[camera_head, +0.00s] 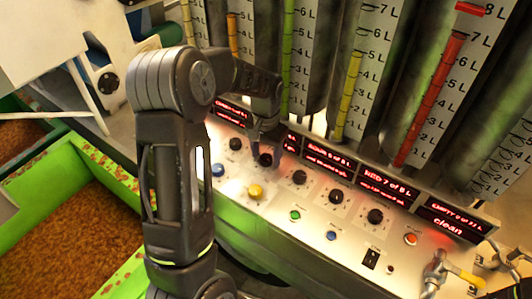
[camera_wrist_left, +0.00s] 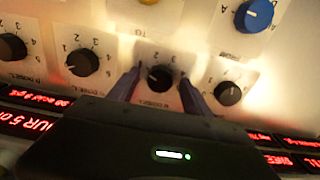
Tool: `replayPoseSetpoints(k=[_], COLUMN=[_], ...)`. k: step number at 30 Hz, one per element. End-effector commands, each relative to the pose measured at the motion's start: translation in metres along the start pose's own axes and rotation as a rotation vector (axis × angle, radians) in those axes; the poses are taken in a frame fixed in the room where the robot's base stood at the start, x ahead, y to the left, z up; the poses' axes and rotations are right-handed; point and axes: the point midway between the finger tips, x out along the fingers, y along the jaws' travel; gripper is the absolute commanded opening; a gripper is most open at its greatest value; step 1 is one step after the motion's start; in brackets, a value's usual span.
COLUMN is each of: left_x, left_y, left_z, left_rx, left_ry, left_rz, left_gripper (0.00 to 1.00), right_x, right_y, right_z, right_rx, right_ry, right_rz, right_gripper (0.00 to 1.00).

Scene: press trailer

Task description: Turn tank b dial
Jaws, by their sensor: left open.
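A row of black dials runs along the sloped control panel (camera_head: 315,220). My left gripper (camera_head: 264,150) is over the second dial from the left (camera_head: 266,160). In the left wrist view, the open fingers stand on either side of that black dial (camera_wrist_left: 160,78), with a small gap visible. Its white pointer and a few scale numbers show. The tank letters are too small or hidden to read, so I cannot tell from labels which dial is tank b's. My right gripper is out of view.
Other dials flank it: one on the left (camera_head: 235,143) and one on the right (camera_head: 299,177). Red displays (camera_head: 328,161) and graduated tanks (camera_head: 430,100) stand behind.

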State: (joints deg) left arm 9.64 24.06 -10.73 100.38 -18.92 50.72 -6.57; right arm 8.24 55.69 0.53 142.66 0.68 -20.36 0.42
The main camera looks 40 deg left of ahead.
Motion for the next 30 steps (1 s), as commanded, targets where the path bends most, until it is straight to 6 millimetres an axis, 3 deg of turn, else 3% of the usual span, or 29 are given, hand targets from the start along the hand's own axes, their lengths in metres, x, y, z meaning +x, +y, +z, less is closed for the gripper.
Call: replayPoseSetpoints(k=[4, 24, 30], left_x=[-0.0001, -0.0005, -0.0005], left_y=[0.0, 0.0, 0.0], left_z=[0.0, -0.0001, -0.0002], left_rx=[0.0, 0.0, 0.002], left_ry=[0.0, 0.0, 0.0], left_rz=[0.0, 0.0, 0.0], left_gripper=[0.56, 0.01, 0.0], right_x=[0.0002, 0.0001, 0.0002], right_y=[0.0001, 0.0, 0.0], right_z=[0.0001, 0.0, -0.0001], right_rx=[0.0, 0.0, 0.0], right_ry=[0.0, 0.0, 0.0], right_rz=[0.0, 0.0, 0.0], right_gripper=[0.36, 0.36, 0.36])
